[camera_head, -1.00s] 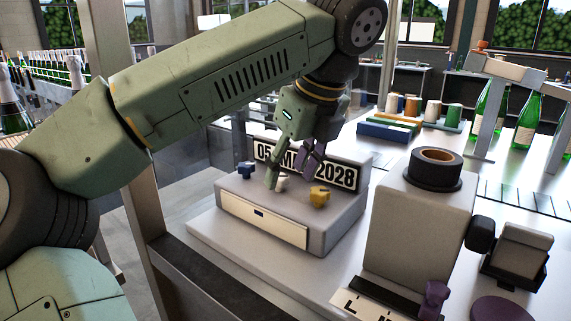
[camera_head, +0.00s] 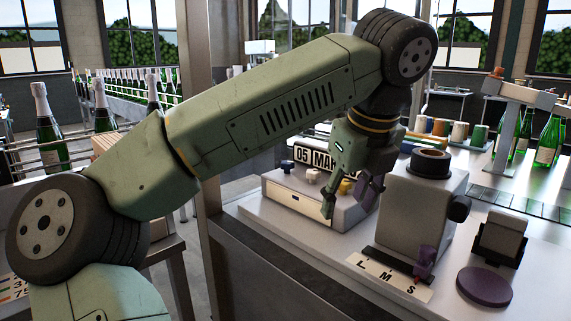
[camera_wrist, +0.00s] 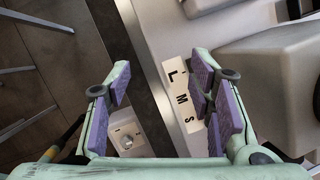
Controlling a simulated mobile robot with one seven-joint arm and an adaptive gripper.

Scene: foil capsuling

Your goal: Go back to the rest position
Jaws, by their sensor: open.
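My gripper (camera_head: 347,204) hangs from my arm in the head view, in front of the grey date unit (camera_head: 290,197) with its black and white date sign (camera_head: 305,157). Its two purple-padded fingers are spread wide with nothing between them. In the wrist view my gripper (camera_wrist: 163,103) is also open and empty, above the bench edge. The sign is partly hidden behind my gripper and now reads "05 MAR". White and yellow knobs (camera_head: 346,187) sit on top of the date unit.
A grey machine (camera_head: 420,210) with a black ring on top stands right of my gripper. A white L M S plate (camera_head: 389,277) and purple disc (camera_head: 484,286) lie in front. Coloured spools (camera_head: 459,133) and bottles (camera_head: 547,142) stand behind. A dark bench edge (camera_head: 265,265) runs at front left.

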